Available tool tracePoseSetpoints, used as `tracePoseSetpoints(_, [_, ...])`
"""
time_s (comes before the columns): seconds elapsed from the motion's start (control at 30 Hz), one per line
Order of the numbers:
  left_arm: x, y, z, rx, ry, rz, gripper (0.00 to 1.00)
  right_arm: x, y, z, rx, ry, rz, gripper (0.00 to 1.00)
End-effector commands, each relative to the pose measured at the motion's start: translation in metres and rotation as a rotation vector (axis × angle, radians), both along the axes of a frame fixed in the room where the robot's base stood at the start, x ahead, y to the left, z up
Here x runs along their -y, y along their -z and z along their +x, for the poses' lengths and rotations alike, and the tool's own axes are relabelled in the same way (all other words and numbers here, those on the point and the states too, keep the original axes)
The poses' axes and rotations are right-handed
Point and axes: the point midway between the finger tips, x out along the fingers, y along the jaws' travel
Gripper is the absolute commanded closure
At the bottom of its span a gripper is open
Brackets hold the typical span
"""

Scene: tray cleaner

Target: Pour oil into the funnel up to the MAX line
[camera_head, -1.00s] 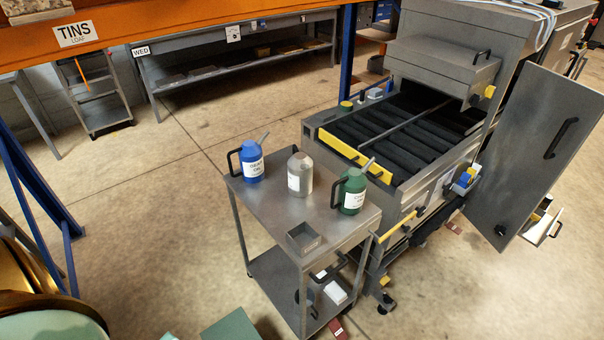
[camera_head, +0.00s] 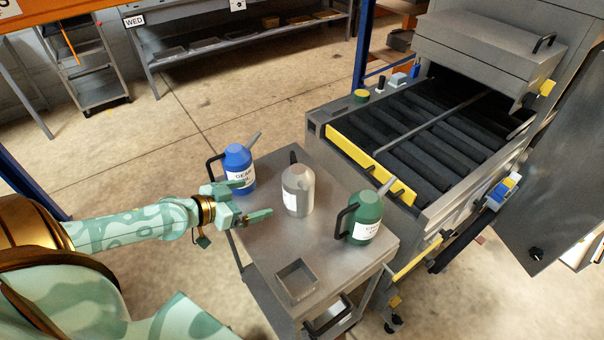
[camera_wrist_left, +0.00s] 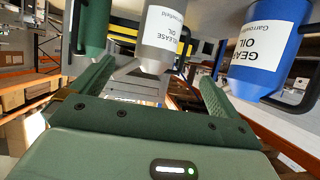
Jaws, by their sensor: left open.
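Three oil cans with spouts stand upright on a grey metal trolley (camera_head: 262,247): a blue can (camera_head: 236,160) labelled as gear oil, a grey can (camera_head: 299,184) in the middle, and a green can (camera_head: 368,212) with a black handle. My left gripper (camera_head: 257,198) is open and empty, just left of the grey can, in front of the blue one. In the left wrist view the picture is tilted; the grey can (camera_wrist_left: 165,28) is ahead between the fingers, the green can (camera_wrist_left: 93,22) at left and the blue can (camera_wrist_left: 262,45) at right. I cannot make out the funnel or MAX line.
A large machine with dark rollers and a yellow bar (camera_head: 365,165) stands close behind the trolley on the right. A bench (camera_head: 230,38) is at the back, with open floor before it.

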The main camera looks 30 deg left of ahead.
Motion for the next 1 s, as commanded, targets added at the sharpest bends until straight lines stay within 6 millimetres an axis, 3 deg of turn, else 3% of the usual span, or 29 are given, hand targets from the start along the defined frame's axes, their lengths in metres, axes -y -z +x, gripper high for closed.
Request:
tracePoseSetpoints(0.17, [0.004, -0.004, 0.005, 0.023, -0.004, -0.010, 0.00, 0.009, 0.000, -0.016, -0.023, -0.004, -0.012, 0.64])
tracePoseSetpoints(0.3, [0.010, 0.004, 0.026, 0.030, -0.003, -0.006, 0.00, 0.014, 0.003, -0.026, -0.040, -0.007, -0.019, 0.64])
tracePoseSetpoints(0.6, [0.030, 0.032, 0.087, 0.025, -0.002, -0.006, 0.00, 0.013, 0.011, -0.015, -0.025, -0.007, -0.017, 0.64])
tracePoseSetpoints(0.87, [0.038, 0.038, 0.108, 0.024, 0.000, -0.003, 0.00, 0.006, 0.012, -0.014, -0.023, -0.002, -0.009, 0.64])
tracePoseSetpoints(1.0, [0.047, 0.039, 0.131, 0.024, -0.001, -0.006, 0.00, 0.003, 0.010, -0.015, -0.024, -0.001, -0.005, 0.64])
